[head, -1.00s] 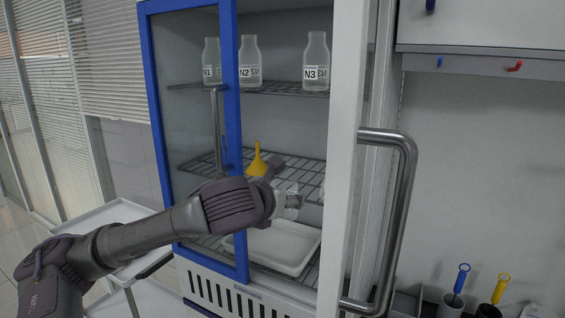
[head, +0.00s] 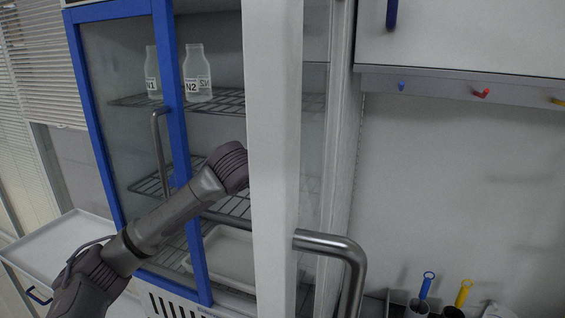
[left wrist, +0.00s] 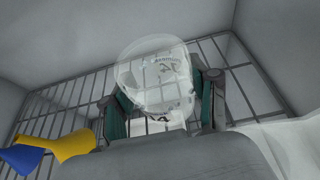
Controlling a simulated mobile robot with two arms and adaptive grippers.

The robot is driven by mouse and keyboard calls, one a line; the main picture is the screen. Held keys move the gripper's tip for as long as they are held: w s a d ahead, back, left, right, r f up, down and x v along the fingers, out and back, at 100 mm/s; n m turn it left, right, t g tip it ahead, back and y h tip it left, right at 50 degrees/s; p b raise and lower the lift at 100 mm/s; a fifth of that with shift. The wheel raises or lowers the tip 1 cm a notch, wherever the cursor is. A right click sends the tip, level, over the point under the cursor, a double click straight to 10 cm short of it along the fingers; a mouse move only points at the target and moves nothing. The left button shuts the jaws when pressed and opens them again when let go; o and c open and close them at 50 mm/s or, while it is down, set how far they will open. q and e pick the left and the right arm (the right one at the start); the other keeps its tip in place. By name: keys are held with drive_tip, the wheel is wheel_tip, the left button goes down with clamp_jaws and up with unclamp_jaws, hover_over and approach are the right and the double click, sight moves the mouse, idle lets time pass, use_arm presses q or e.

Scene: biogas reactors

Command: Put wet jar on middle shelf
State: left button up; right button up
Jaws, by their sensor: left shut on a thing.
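My left arm reaches into the open cabinet in the head view, and its gripper is hidden there behind the white door edge. In the left wrist view my left gripper (left wrist: 160,108) is shut on a clear glass jar (left wrist: 150,72), with a green-padded finger on each side. A label shows through the glass; I cannot tell whether the jar is wet. Wire shelf bars (left wrist: 65,98) show behind the jar; I cannot tell whether it touches them. The middle wire shelf (head: 150,184) is partly covered by my arm. My right gripper is not in view.
Bottles N1 (head: 153,76) and N2 (head: 197,78) stand on the upper shelf (head: 222,102). A white tray (head: 228,250) lies below. A yellow funnel (left wrist: 74,145) is left of the gripper. The white door edge (head: 272,150) and metal handle (head: 345,250) stand close by.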

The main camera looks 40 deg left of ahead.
use_arm(q)
drive_tip(key=w, duration=0.2)
drive_tip(key=w+a+p, duration=0.1)
drive_tip(key=w, duration=0.1)
drive_tip(key=shift+w+r, duration=0.1)
drive_tip(key=shift+w, duration=0.1)
wheel_tip(320, 180, down, 3)
drive_tip(key=shift+w+f+p, duration=0.1)
drive_tip(key=shift+p, duration=0.9)
drive_tip(key=shift+f, duration=0.2)
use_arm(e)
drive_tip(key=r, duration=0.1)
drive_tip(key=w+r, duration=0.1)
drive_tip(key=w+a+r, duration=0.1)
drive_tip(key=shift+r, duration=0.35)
use_arm(q)
drive_tip(key=shift+f, duration=0.15)
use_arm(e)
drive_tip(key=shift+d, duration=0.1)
use_arm(q)
drive_tip(key=o, duration=1.2)
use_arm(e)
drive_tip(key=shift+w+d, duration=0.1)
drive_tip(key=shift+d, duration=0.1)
